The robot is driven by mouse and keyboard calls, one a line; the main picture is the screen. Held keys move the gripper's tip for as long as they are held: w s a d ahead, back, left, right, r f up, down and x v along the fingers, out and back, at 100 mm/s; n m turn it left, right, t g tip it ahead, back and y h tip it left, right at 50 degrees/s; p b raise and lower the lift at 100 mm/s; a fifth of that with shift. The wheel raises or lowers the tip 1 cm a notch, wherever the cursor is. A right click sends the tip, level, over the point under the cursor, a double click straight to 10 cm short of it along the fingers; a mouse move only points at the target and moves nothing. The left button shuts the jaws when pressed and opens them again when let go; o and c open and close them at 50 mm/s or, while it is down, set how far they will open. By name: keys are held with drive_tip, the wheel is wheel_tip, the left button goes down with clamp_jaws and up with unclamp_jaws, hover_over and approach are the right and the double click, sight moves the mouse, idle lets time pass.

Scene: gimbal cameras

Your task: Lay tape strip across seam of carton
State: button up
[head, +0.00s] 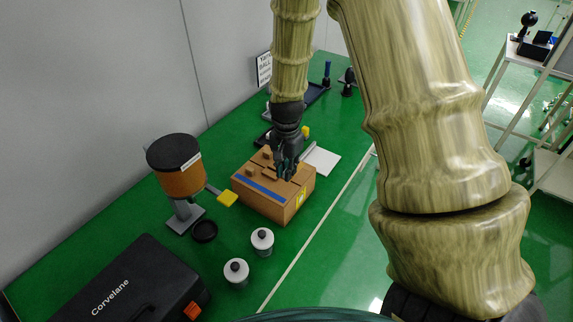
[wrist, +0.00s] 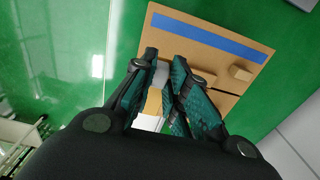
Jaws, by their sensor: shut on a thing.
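The brown carton (head: 290,205) stands on the green bench, with a yellow label on its near right side. A blue tape strip (head: 260,189) lies along the near left part of its top; it also shows in the wrist view (wrist: 208,38). A thin dark line, perhaps the seam, runs across the top near my gripper. My gripper (head: 285,176) is low over the carton's top, its fingers shut on a small brown block (wrist: 202,78); the fingers hide much of the grip. Another small brown block (head: 250,171) stands on the top, apart from the fingers.
A black-topped orange drum on a stand (head: 180,180), a yellow-ended tool (head: 228,198) and a black dish (head: 204,231) are left of the carton. Two white jars (head: 262,242) and a black case (head: 125,285) are nearer. A white sheet (head: 322,160) lies right.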

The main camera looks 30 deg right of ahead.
drive_tip(key=shift+f+b, duration=0.65)
drive_tip(key=shift+f, duration=1.4)
drive_tip(key=shift+f, duration=0.55)
drive_tip(key=o, duration=0.8)
drive_tip(key=shift+r, duration=0.1)
wheel_tip(320, 180, up, 12)
drive_tip(key=shift+f, duration=0.1)
